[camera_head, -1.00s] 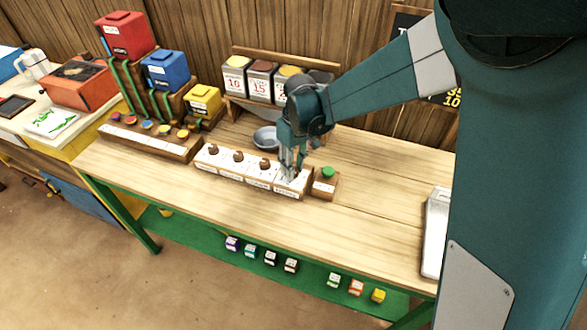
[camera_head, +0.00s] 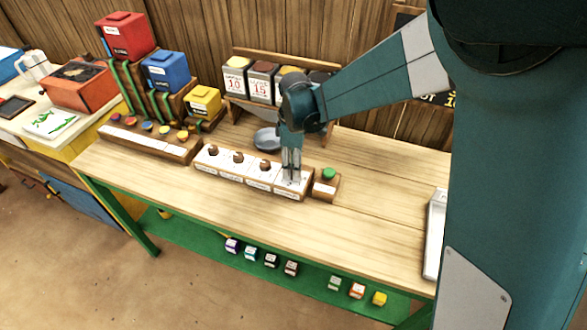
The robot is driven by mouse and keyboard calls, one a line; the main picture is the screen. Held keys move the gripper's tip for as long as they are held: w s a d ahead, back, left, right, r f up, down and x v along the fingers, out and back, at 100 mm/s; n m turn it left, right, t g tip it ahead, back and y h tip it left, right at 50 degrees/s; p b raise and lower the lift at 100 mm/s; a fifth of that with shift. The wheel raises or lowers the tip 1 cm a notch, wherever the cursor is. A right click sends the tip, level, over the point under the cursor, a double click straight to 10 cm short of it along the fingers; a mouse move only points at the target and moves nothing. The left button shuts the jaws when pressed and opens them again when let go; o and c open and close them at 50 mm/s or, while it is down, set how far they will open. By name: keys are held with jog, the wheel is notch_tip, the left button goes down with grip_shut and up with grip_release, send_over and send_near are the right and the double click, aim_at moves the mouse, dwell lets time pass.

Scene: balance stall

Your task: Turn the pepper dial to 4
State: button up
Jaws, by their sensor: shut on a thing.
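A wooden dial block (camera_head: 252,186) with white panels and brown knobs stands on the table. Three knobs show clear: the left one (camera_head: 213,150), the second one (camera_head: 238,157) and the third one (camera_head: 265,165). My gripper (camera_head: 291,178) points straight down over the rightmost panel. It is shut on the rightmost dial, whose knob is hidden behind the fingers. The labels on the panels are too small to read, so I cannot tell which is the pepper dial or what any dial is set to.
A small block with a green button (camera_head: 328,174) stands close to the right of the gripper. A grey bowl (camera_head: 266,138) and spice bins (camera_head: 260,84) are behind the dials. A light tray (camera_head: 436,235) lies at the right. The front of the table (camera_head: 270,220) is clear.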

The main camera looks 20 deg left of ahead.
dwell(0.4)
jog(key=o, duration=0.9)
jog(key=shift+r, duration=0.15)
jog(key=shift+w+a+r, duration=0.1)
jog(key=shift+w+r, duration=0.05)
jog(key=shift+r, duration=1.8)
jog(key=shift+w+d+r, duration=0.1)
jog(key=shift+w+r, duration=0.1)
jog(key=shift+r, duration=1.75)
jog(key=shift+w+a+r, duration=0.1)
jog(key=shift+w+r, duration=0.05)
jog(key=shift+r, duration=1.8)
